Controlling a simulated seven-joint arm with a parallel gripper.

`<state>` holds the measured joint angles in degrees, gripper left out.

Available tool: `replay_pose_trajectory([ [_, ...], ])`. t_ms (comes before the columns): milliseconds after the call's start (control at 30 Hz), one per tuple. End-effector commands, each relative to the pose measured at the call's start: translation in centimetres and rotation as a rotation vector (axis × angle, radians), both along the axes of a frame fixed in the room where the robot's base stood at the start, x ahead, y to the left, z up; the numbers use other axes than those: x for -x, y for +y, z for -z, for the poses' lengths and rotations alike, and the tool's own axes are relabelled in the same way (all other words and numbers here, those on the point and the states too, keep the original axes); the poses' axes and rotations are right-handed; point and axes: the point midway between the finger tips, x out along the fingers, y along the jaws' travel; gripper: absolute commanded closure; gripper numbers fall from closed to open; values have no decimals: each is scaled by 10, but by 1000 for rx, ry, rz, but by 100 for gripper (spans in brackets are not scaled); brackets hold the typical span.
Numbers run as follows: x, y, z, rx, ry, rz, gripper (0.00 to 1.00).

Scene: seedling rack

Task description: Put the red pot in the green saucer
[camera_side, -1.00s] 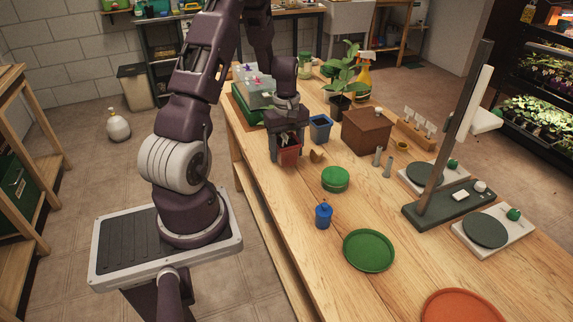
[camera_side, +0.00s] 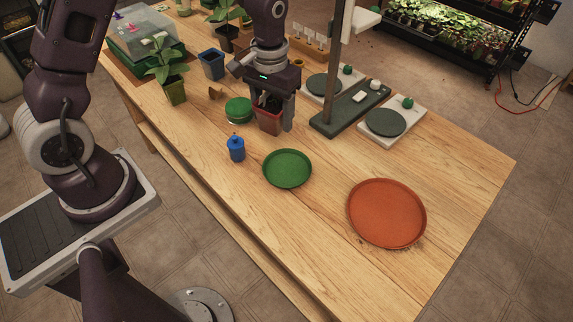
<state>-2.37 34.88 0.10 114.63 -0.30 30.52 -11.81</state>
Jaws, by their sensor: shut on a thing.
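The red pot (camera_side: 269,122) is between the fingers of my gripper (camera_side: 272,108), which is shut on it. The pot is upright, with dark soil showing at its top. It seems to be held above the table, but its exact height is hard to tell. The green saucer (camera_side: 287,169) lies flat and empty on the table, in front of the pot and slightly right of it. Pot and saucer are apart.
A blue bottle (camera_side: 236,148) stands left of the saucer. A green round tin (camera_side: 239,109) is left of the pot. A large orange saucer (camera_side: 387,213) lies to the right. Scales and a dark post (camera_side: 338,70) stand behind.

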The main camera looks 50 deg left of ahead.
Motion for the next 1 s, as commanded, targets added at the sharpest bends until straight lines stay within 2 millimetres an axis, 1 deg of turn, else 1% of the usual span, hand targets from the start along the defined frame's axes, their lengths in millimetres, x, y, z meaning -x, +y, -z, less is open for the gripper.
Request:
replay_pose_trajectory([
  [33, 2, -19, -1, 0, -1, 84, 86],
  [100, 5, -37, -1, -1, -1, 173, 86],
  [167, 7, -47, -1, -1, -1, 222, 86],
  [233, 8, -53, 6, -1, 2, 253, 86],
  [400, 9, -54, 47, -1, 4, 258, 86],
  [467, 9, -54, 56, 0, 3, 257, 86],
  [600, 9, -54, 83, -1, 4, 255, 86],
  [667, 9, -54, 93, 0, 2, 254, 86],
  [767, 8, -54, 100, -1, 0, 254, 86],
  [1000, 8, -54, 100, -1, -1, 253, 86],
])
